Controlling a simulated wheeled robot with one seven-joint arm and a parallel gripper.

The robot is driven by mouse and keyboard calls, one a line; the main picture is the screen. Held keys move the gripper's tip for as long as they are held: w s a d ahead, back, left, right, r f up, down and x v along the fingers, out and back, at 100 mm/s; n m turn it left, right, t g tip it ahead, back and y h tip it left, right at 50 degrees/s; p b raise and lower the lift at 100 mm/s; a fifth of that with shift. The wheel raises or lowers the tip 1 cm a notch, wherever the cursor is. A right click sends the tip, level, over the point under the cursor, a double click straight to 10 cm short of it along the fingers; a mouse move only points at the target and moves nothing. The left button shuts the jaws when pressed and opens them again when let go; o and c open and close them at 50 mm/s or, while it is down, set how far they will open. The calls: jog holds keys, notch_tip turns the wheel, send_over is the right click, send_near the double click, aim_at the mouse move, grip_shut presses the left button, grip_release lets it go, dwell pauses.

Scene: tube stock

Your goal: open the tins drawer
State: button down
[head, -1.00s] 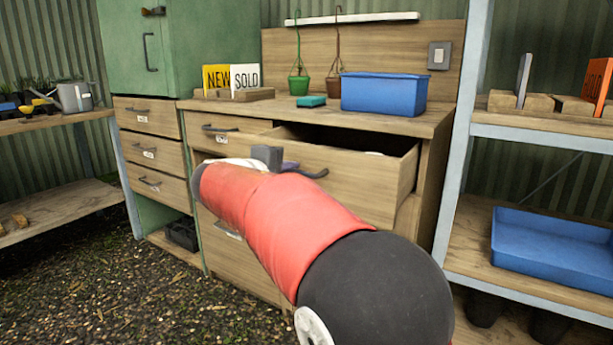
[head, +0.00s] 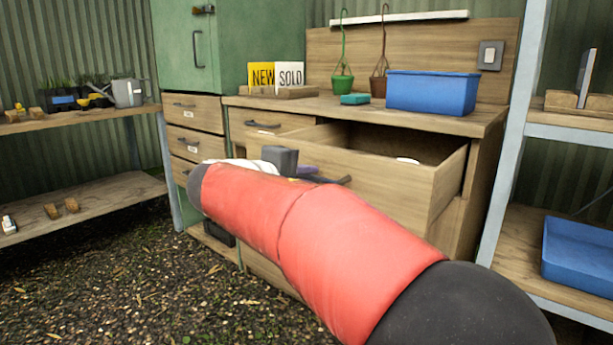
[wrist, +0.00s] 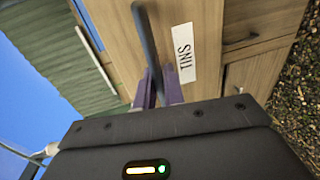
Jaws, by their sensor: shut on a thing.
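The tins drawer (head: 389,180) is the wide wooden drawer under the bench top, and it stands pulled out with its inside partly in view. A pale thing lies inside it. In the wrist view its front (wrist: 205,22) carries a white label (wrist: 184,53) reading TINS. Its dark bar handle (wrist: 147,40) lies between the purple fingers of my gripper (wrist: 159,90), which is shut on it. In the head view my red arm hides most of the gripper and the drawer's lower left front.
A green cabinet (head: 240,45) stands at the left. Shelves with a blue tray (head: 580,258) stand at the right. The gravel floor at lower left is clear.

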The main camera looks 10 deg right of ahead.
jog(key=c, duration=1.6)
grip_release()
jog(key=shift+c, duration=0.2)
jog(key=v, duration=0.7)
jog(key=shift+s+a+p, duration=0.2)
jog(key=shift+a+p, duration=0.1)
jog(key=shift+d+r, duration=0.1)
jog(key=s+d+f+m+g+y+p, duration=0.1)
jog(key=s+d+f+g+y+p, duration=0.2)
jog(key=s+d, duration=0.35)
jog(key=s+f+m+y+p, duration=0.3)
jog(key=s+f+y, duration=0.1)
jog(key=s, duration=0.4)
jog(key=s+f+m+g+y+p, duration=0.1)
jog(key=s+f+m+y+p, duration=0.2)
jog(key=s, duration=0.6)
notch_tip(320, 180, down, 4)
jog(key=shift+s+d+r+m+y, duration=0.1)
jog(key=shift+s+d+m+y, duration=0.25)
jog(key=shift+y, duration=0.85)
